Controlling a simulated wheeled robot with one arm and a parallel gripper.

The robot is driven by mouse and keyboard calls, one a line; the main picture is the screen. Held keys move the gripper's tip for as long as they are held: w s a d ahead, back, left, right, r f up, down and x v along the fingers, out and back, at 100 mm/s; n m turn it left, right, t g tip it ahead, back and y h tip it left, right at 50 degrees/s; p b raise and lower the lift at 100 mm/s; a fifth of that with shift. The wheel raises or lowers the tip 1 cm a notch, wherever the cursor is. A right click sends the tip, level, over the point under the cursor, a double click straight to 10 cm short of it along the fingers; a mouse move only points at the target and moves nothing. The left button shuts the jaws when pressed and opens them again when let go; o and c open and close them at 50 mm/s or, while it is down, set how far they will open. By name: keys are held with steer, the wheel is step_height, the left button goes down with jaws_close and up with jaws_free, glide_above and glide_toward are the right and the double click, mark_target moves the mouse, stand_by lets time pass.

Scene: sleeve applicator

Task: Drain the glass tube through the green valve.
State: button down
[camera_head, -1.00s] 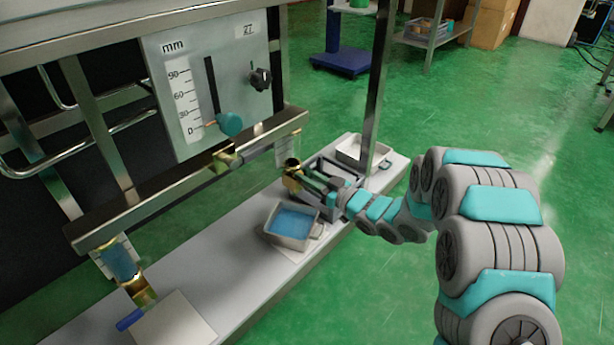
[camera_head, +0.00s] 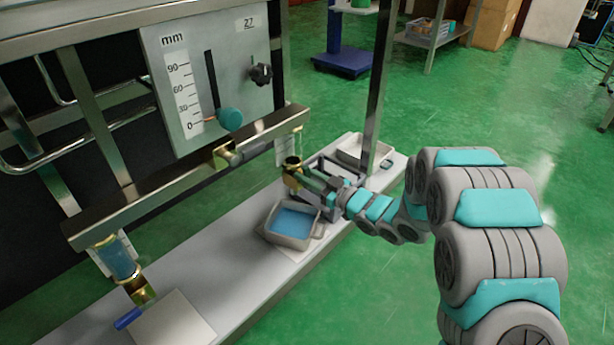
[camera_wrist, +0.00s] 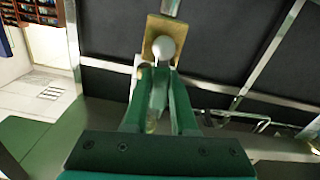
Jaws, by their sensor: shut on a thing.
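A brass valve (camera_head: 292,173) hangs under the right end of the steel rail, below a short clear glass tube (camera_head: 288,150); I see no coloured liquid in that tube. My gripper (camera_head: 318,186) is at this valve, shut on its green handle. In the wrist view, the green handle (camera_wrist: 158,92) lies between my green fingers, with the brass block (camera_wrist: 163,30) and a silver ball beyond. The fingers partly hide the handle in the head view. A grey tray (camera_head: 268,232) of blue liquid stands on the bench, left of and nearer than the valve.
At the left, another glass tube (camera_head: 118,260) holds blue liquid above a valve with a blue handle (camera_head: 127,319). A panel with a millimetre scale (camera_head: 183,90) and black knob is above the rail. A steel post (camera_head: 378,90) rises close behind my gripper. Another tray (camera_head: 350,157) stands behind.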

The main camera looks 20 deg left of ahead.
steer(key=c, duration=0.7)
jaws_free()
steer(key=shift+d, duration=0.1)
steer(key=shift+p+v, duration=0.45)
steer(key=shift+v, duration=3.35)
steer(key=shift+c, duration=0.2)
